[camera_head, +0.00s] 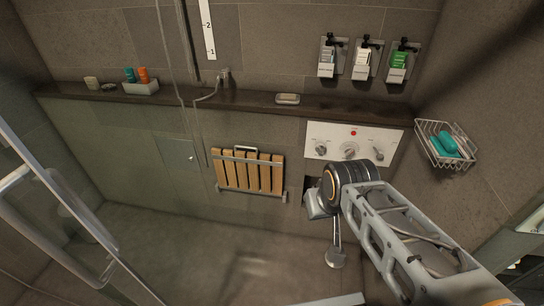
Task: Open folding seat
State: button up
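The folding seat (247,173) is on the far wall below the ledge. Its wooden slats stand upright against the wall, folded up, with a metal bar across them and a small handle at the top edge. My arm reaches in from the lower right, and its end is to the right of the seat, apart from it. My gripper (312,204) is partly hidden by the wrist, and its fingers cannot be made out clearly.
A control panel (350,144) with knobs is above my arm's end. A dark ledge (230,99) holds a soap dish (288,99) and a small tray (140,88). A wire basket (446,143) hangs at right. A glass door with a handle (50,215) stands at left. The floor below the seat is clear.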

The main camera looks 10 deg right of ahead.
aim_at(223, 161)
jog(key=z, duration=0.35)
jog(key=k, duration=0.7)
jog(key=u, duration=0.6)
jog(key=i, duration=0.75)
jog(key=u, duration=0.45)
jog(key=i, duration=0.95)
jog(key=z, duration=0.35)
